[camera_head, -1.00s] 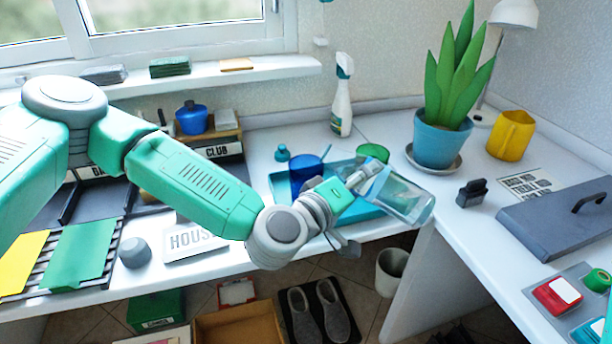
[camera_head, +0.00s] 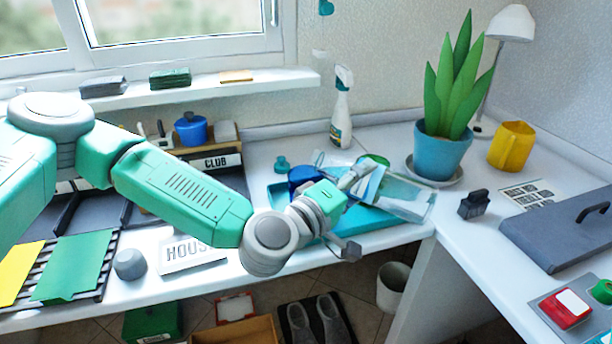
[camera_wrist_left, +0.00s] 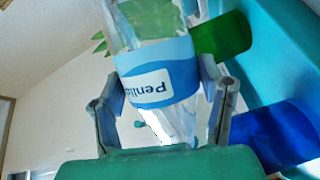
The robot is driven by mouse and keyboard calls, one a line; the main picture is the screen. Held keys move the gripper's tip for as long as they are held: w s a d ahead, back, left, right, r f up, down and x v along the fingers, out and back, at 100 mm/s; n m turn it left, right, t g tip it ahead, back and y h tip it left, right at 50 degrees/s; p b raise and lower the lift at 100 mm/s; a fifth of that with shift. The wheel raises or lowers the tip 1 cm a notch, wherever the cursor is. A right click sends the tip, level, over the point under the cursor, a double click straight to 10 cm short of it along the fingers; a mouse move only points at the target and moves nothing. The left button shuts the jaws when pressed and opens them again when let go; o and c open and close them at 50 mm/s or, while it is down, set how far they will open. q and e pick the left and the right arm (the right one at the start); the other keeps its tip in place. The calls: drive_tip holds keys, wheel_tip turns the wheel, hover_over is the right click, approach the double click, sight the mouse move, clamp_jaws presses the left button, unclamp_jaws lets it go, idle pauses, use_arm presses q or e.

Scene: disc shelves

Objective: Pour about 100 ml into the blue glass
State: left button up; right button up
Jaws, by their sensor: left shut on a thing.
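My left gripper (camera_head: 352,190) is shut on a clear bottle (camera_head: 408,196) with a blue label, tilted far over above the tray. In the left wrist view the label (camera_wrist_left: 158,72) sits between the two fingers. The blue glass (camera_head: 302,177) stands on the teal tray (camera_head: 283,192), left of the bottle; it also shows in the left wrist view (camera_wrist_left: 275,138). The green glass (camera_head: 377,160) is behind the bottle and partly hidden. I cannot clearly make out the bottle's mouth or any stream. My right gripper is not in view.
A potted plant (camera_head: 441,150) and a yellow jug (camera_head: 511,147) stand to the right. A spray bottle (camera_head: 341,118) stands at the back. A small teal stopper-like thing (camera_head: 282,163) lies left of the tray. A grey lidded box (camera_head: 565,230) is at the far right.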

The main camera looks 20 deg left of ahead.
use_arm(q)
drive_tip(key=shift+r, duration=0.25)
drive_tip(key=shift+d, duration=0.1)
drive_tip(key=shift+d+r+n, duration=0.1)
drive_tip(key=shift+d+n, duration=0.2)
drive_tip(key=shift+d, duration=0.05)
drive_tip(key=shift+s, duration=0.1)
drive_tip(key=shift+r+b, duration=0.2)
drive_tip(key=shift+b, duration=0.1)
idle(1.4)
